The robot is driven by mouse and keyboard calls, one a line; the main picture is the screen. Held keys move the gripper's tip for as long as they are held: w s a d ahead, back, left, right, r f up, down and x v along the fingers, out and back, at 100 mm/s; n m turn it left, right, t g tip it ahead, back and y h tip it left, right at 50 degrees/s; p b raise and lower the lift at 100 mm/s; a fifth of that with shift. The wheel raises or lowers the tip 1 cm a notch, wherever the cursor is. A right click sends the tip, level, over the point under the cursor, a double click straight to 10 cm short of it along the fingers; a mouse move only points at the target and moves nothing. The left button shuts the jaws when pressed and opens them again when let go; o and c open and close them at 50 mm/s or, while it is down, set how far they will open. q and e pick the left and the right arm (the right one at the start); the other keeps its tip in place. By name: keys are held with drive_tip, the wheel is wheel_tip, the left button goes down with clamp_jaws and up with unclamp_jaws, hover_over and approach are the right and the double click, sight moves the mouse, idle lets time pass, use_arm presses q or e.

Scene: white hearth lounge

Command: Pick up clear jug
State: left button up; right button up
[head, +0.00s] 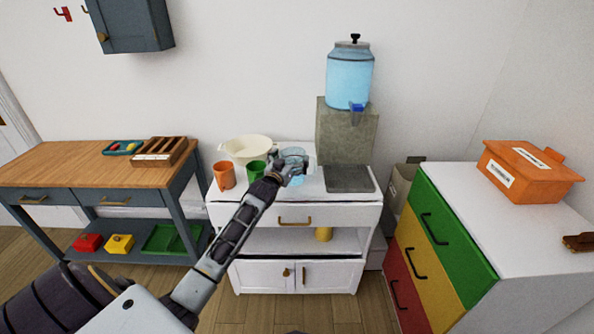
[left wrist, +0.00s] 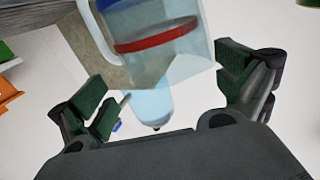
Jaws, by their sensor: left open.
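The clear jug (head: 293,153) stands on top of the white cabinet, between the green cup and the grey stone block, partly hidden by my left gripper. In the left wrist view the see-through jug (left wrist: 190,60) shows a red band and a pale handle, at the top of the picture. My left gripper (head: 290,172) is open at the near side of the jug. In the left wrist view its two dark green finger pads (left wrist: 168,88) stand apart, on either side of the jug's lower picture edge. I cannot tell whether they touch it. My right gripper is not in view.
A green cup (head: 256,170), an orange cup (head: 224,176) and a cream bowl (head: 247,148) stand left of the jug. A blue water dispenser (head: 349,80) sits on the stone block (head: 346,135) to the right, above a grey tray (head: 348,179).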

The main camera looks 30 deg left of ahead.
sight(298, 149)
use_arm(q)
drive_tip(key=shift+w+a+f, duration=0.15)
drive_tip(key=shift+w+a, duration=0.05)
drive_tip(key=shift+w, duration=0.3)
drive_tip(key=shift+w+a+f, duration=0.15)
drive_tip(key=shift+w+a, duration=0.05)
drive_tip(key=shift+w, duration=0.25)
drive_tip(key=shift+w+a, duration=0.15)
drive_tip(key=shift+w, duration=0.45)
drive_tip(key=shift+w+a, duration=0.1)
drive_tip(key=shift+w, duration=0.5)
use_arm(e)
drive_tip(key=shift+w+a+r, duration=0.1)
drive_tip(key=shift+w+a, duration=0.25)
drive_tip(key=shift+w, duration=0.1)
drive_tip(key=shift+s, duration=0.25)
